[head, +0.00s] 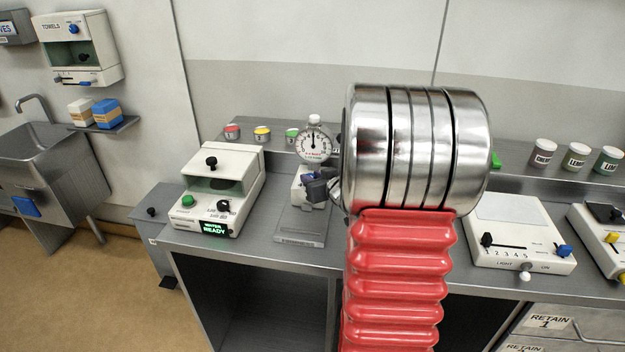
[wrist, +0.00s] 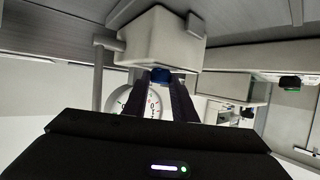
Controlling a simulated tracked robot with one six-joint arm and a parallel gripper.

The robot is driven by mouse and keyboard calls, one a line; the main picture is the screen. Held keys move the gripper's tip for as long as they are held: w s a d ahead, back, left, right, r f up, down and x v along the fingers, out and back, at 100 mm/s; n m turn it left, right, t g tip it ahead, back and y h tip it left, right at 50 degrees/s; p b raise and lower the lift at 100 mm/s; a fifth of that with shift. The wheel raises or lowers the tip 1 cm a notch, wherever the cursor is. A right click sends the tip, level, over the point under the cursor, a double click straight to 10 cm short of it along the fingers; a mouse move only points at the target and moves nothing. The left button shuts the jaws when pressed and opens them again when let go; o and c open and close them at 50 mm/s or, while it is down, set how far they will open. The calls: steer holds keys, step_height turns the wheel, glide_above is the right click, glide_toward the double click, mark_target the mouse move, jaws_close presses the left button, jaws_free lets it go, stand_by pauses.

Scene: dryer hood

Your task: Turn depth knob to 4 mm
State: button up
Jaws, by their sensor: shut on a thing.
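The depth gauge's white block (head: 300,187) stands on a grey plate on the bench in the head view. Its round white dial (head: 313,146) sits above, with the needle pointing about straight up; the numbers are too small to read. In the wrist view, which is upside down, the white block (wrist: 160,42) and part of the dial (wrist: 150,101) show behind my fingers. My gripper (wrist: 161,80) is shut on a blue knob (wrist: 161,74) at the block's face, apparently the depth knob.
A white device with a green READY display (head: 214,229) stands left of the gauge. Small capped jars (head: 262,133) line the back ledge. A white slider box (head: 518,235) stands to the right. My arm hides the bench middle. A sink (head: 45,150) is far left.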

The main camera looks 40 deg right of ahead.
steer(key=shift+w+a+m+g+h, duration=0.2)
steer(key=shift+m+g+h, duration=0.45)
steer(key=shift+m+h, duration=0.5)
steer(key=shift+w+a+m+g+h, duration=0.15)
steer(key=shift+m+g+h, duration=0.5)
steer(key=shift+m+h, duration=0.5)
steer(key=shift+w+a+m+g+h, duration=0.15)
steer(key=shift+m+g+h, duration=1.45)
steer(key=shift+m+g, duration=0.3)
steer(key=shift+m, duration=0.3)
steer(key=shift+w+a+m+g+h, duration=0.15)
steer(key=shift+m+g+h, duration=0.15)
steer(key=shift+m+g, duration=0.7)
steer(key=shift+w+d+m+g+h, duration=0.1)
steer(key=shift+w+m+g+h, duration=0.15)
steer(key=shift+m+g, duration=0.75)
steer(key=shift+w+a+m+g+h, duration=0.1)
steer(key=shift+m+g+h, duration=0.25)
steer(key=shift+m+g, duration=0.6)
steer(key=shift+w+m+g+y, duration=0.15)
steer(key=shift+m+g, duration=0.6)
steer(key=shift+g, duration=0.4)
steer(key=shift+w+m+g+y, duration=0.15)
steer(key=shift+m+g, duration=0.55)
steer(key=shift+g, duration=0.4)
steer(key=shift+s, duration=0.1)
steer(key=o, duration=1)
steer(key=shift+o, duration=0.2)
